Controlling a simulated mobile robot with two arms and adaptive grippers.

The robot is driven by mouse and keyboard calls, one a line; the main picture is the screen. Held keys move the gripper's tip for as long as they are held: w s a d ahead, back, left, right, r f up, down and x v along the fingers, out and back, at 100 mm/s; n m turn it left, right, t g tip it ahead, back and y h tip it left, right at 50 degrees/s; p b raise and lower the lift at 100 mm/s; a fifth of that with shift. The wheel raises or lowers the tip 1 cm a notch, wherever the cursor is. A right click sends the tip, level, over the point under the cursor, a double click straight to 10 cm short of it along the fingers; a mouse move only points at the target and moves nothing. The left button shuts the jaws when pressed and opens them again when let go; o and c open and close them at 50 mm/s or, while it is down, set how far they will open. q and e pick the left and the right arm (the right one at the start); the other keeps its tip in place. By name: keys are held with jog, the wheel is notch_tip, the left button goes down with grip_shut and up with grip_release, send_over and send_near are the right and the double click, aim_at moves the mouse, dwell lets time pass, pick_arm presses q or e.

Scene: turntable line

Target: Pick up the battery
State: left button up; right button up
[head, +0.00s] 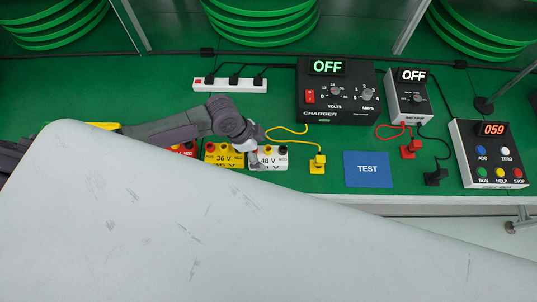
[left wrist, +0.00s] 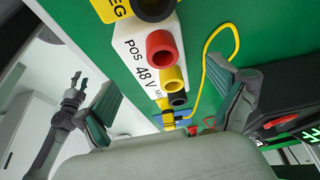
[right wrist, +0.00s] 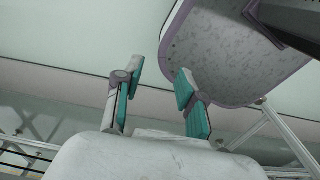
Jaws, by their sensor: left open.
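The batteries stand in a row on the green bench. The white 48 V battery (head: 268,162) is at the right end, beside the yellow 36 V battery (head: 223,160) and a partly hidden red one (head: 184,150). My left gripper (head: 248,155) is at the left side of the white battery. In the left wrist view the white battery (left wrist: 135,45) lies beyond the open fingers (left wrist: 168,100), its red, yellow and black terminals facing me. Contact cannot be told. My right gripper (right wrist: 158,100) is open and empty, away from the bench.
A charger (head: 335,95) and a smaller meter box (head: 408,100), both reading OFF, stand behind. A yellow plug (head: 317,163) on a yellow cable lies just right of the white battery. A pale scratched surface blocks the lower head view.

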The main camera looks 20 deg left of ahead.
aim_at(266, 155)
pick_arm(q)
jog(key=p+x, duration=0.1)
jog(key=x, duration=0.3)
jog(key=shift+s+d, duration=0.1)
jog(key=shift+d, duration=0.05)
jog(key=shift+d+f, duration=0.15)
jog(key=shift+f, duration=0.3)
pick_arm(e)
jog(key=shift+w+a+r, duration=0.15)
jog(key=shift+w+r, duration=0.45)
jog(key=shift+r, duration=0.15)
pick_arm(q)
jog(key=c, duration=1.8)
grip_shut()
pick_arm(e)
jog(key=shift+s+d, duration=0.1)
jog(key=shift+d, duration=0.1)
pick_arm(q)
jog(key=shift+r, duration=0.15)
